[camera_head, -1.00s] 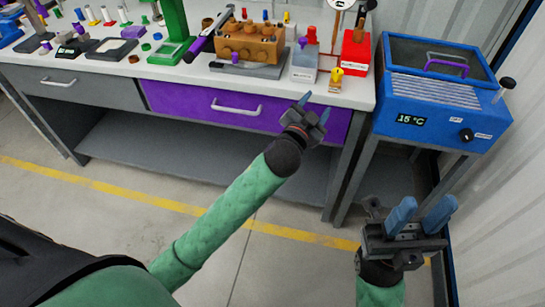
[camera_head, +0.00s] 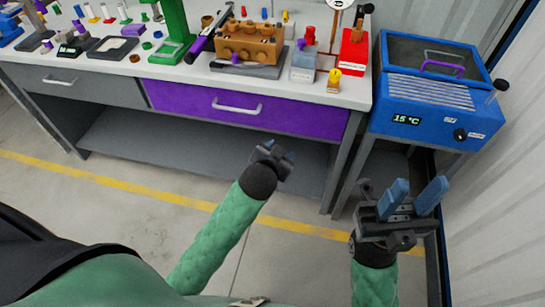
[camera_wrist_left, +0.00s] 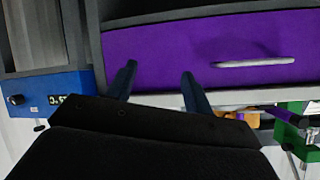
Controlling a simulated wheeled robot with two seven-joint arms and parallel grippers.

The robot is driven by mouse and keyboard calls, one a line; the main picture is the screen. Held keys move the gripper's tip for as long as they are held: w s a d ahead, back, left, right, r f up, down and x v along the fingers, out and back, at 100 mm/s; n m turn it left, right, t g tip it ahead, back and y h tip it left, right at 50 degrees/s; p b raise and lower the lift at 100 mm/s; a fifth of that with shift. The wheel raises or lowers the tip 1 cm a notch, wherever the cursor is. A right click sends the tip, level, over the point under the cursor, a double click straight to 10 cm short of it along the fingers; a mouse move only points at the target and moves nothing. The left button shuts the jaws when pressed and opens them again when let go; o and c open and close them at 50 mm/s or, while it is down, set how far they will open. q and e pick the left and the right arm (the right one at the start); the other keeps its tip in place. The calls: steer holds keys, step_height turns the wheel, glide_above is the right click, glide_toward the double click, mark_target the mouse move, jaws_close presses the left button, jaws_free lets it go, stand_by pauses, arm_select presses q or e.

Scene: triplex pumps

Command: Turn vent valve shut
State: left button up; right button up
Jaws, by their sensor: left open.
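An orange-brown pump block (camera_head: 250,43) with round ports sits on a grey base on the bench. To its right stand a clear container with a red top (camera_head: 305,62), a small yellow fitting (camera_head: 334,80) near the bench edge, and a red box (camera_head: 353,52). I cannot tell which part is the vent valve. My left gripper (camera_head: 279,151) is in front of the purple drawer, below the bench top and apart from everything. The left wrist view shows its two fingers (camera_wrist_left: 160,75) spread and empty. My right gripper (camera_head: 418,188) is open and empty, below the blue bath.
The blue bath (camera_head: 432,95), reading 15 °C, stands on a frame right of the bench. The purple drawer (camera_head: 240,108) is closed. A green stand (camera_head: 174,45) and several small parts fill the bench's left. The floor before the bench is clear.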

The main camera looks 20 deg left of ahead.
arm_select(q)
steer(key=shift+s+a+f+g, duration=0.25)
steer(key=shift+s+f+g, duration=0.15)
steer(key=shift+s, duration=0.25)
steer(key=shift+s+a+f+g, duration=0.2)
steer(key=shift+s+f+g, duration=0.1)
steer(key=shift+s+f, duration=0.25)
steer(key=shift+r, duration=0.1)
